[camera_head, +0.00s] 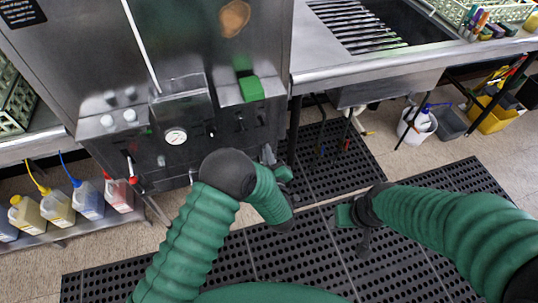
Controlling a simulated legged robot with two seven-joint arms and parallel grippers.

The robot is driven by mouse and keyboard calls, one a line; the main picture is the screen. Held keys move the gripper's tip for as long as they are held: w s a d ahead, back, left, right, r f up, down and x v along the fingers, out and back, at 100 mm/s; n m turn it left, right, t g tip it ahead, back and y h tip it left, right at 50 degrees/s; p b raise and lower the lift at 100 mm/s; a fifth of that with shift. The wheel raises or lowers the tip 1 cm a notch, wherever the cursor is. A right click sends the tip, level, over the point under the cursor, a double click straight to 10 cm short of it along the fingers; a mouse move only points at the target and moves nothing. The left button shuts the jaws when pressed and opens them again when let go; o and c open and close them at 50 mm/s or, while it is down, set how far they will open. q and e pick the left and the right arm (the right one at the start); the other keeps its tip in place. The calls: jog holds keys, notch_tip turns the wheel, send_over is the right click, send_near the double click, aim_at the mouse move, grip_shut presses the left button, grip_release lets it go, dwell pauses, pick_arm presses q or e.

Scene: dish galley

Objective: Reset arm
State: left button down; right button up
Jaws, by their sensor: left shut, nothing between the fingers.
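My left arm rises from the bottom of the view, bends at a dark elbow and comes down again in a short green forearm. My left gripper (272,160) shows small and partly hidden behind that forearm, in front of the steel machine's lower right side. It is shut with nothing in it. My right arm comes in from the right, and its dark wrist end hangs over the floor mats. The fingers of the right gripper cannot be made out there. Neither arm holds anything that I can see.
A steel dish machine (90,60) with a round gauge (176,136) stands ahead. A steel sink counter (400,68) is at right. Coloured jugs (88,200) line a low shelf at left. Black perforated mats (210,262) cover the floor. A yellow bucket (492,115) stands under the counter.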

pick_arm(q)
jog(key=a+r+m+g+h+p, duration=0.4)
jog(key=r+m+g+p, duration=0.15)
jog(key=r, duration=0.45)
jog(key=s+a+r+m+g+p, duration=0.1)
jog(key=s+a+r+g+p, duration=0.1)
jog(key=s+a, duration=0.3)
jog(key=s+a+r+m+g+p, duration=0.1)
jog(key=s+a+r+g+p, duration=0.1)
jog(key=s, duration=1)
jog(key=s+a+r+m+g+y+p, duration=0.1)
jog(key=s+a+r+g+p, duration=0.1)
jog(key=s+a, duration=0.5)
jog(key=shift+s+a+r+g, duration=0.3)
jog(key=shift+s+r+g, duration=0.25)
jog(key=shift+g, duration=0.5)
pick_arm(e)
jog(key=w+v, duration=0.2)
jog(key=v, duration=0.9)
jog(key=shift+w+r, duration=0.4)
jog(key=shift+w, duration=0.05)
pick_arm(q)
jog(key=shift+s+a+f, duration=0.1)
jog(key=shift+a+f, duration=0.05)
jog(key=shift+a, duration=0.1)
pick_arm(e)
jog(key=shift+a, duration=0.35)
